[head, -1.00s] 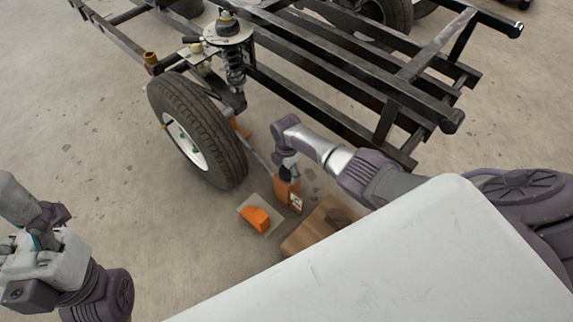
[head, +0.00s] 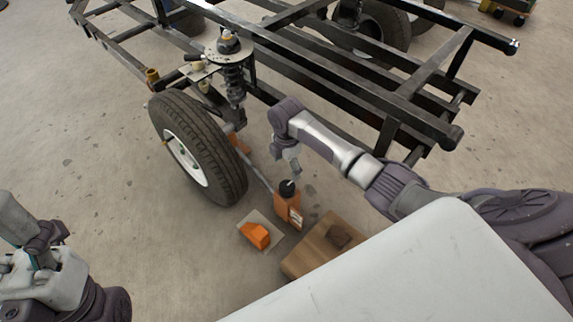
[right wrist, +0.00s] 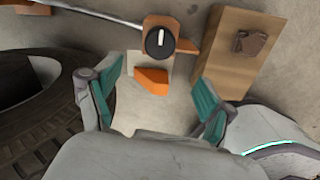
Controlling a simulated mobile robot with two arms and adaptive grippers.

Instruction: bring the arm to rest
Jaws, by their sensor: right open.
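My right gripper (head: 292,168) hangs over the floor beside the wheel, just above an orange box-like device (head: 283,211) with a black knob.
A wheel (head: 225,160) and coil spring (head: 234,82) stand on the black chassis frame (head: 400,95). A thin rod runs from the device toward the wheel. An orange wedge (head: 256,236) lies on a pale plate. A wooden block (head: 310,250) carries a small brown piece (head: 340,236).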

